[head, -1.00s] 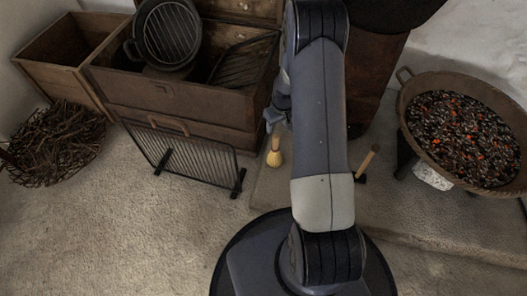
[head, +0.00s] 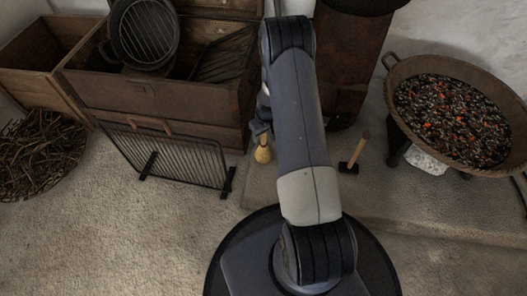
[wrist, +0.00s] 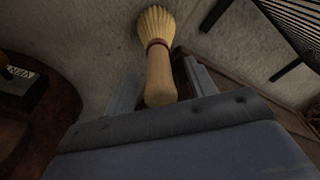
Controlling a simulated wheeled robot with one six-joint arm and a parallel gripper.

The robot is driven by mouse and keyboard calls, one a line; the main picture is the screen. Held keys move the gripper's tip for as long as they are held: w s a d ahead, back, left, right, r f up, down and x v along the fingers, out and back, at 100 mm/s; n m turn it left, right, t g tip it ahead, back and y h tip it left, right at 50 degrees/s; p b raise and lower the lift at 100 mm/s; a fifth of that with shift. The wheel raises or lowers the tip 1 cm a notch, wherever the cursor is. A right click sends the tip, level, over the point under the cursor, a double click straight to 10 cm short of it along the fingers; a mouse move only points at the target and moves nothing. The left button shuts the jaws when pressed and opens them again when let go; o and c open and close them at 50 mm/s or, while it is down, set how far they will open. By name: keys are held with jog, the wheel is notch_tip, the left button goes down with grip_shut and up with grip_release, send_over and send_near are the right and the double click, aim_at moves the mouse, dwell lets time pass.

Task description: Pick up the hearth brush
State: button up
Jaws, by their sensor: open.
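The hearth brush (head: 263,154) has pale straw bristles, a dark red band and a light wooden handle. In the head view it is just below my gripper (head: 261,127), left of my forearm, and its upper part is hidden. In the wrist view the brush (wrist: 159,70) has its bristles pointing away and its handle end between the two fingers. My gripper (wrist: 160,78) is open, with a finger on either side of the handle and visible gaps beside it. I cannot tell whether either finger touches it.
A black fire screen (head: 168,154) stands left of the brush, before a wooden chest (head: 150,95) holding a pan (head: 145,35). A wooden-handled tool with a black head (head: 354,152) stands right of my forearm. A pan of embers (head: 388,105) is further right. Twigs (head: 38,150) lie far left.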

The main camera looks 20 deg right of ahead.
jog(key=shift+c, duration=0.5)
jog(key=c, duration=0.9)
jog(key=shift+c, duration=0.2)
